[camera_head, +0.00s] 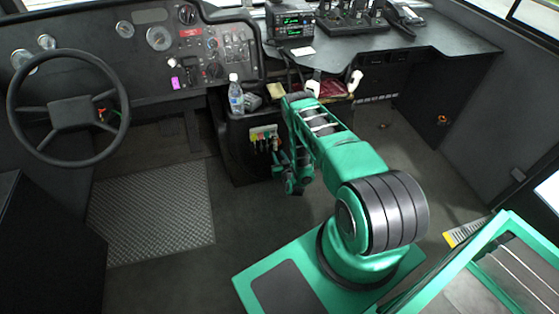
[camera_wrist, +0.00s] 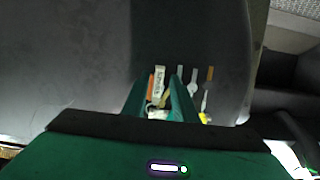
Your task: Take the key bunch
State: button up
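Several tags and keys hang in a row on the side of the dark console; in the head view this key bunch (camera_head: 263,138) shows yellow, green and red parts. The wrist view shows a white labelled tag (camera_wrist: 159,83), an orange strip beside it, and pale and brown-ended pieces further right. My gripper (camera_wrist: 162,88) is in front of the row, its two green fingers apart. The white tag and a yellowish piece show between the fingers; I cannot tell whether either finger touches them. In the head view my arm's lower end is just right of the keys and partly hides that side.
A water bottle (camera_head: 236,95) stands on the console top above the keys. The steering wheel (camera_head: 70,112) is at the left and a desk with radio gear (camera_head: 291,22) at the back. Floor is clear left of my base.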

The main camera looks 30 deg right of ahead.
aim_at(275, 149)
jog(key=shift+x, duration=1.9)
jog(key=shift+c, duration=0.4)
grip_shut()
jog(key=shift+r, duration=0.25)
jog(key=shift+s+a, duration=0.2)
jog(key=shift+s, duration=0.4)
jog(key=shift+s+a, duration=0.15)
jog(key=shift+s, duration=0.4)
jog(key=shift+s+a, duration=0.2)
jog(key=shift+s, duration=0.55)
jog(key=shift+s+a, duration=0.25)
jog(key=shift+s, duration=0.55)
jog(key=shift+s+a, duration=0.2)
jog(key=shift+s, duration=0.55)
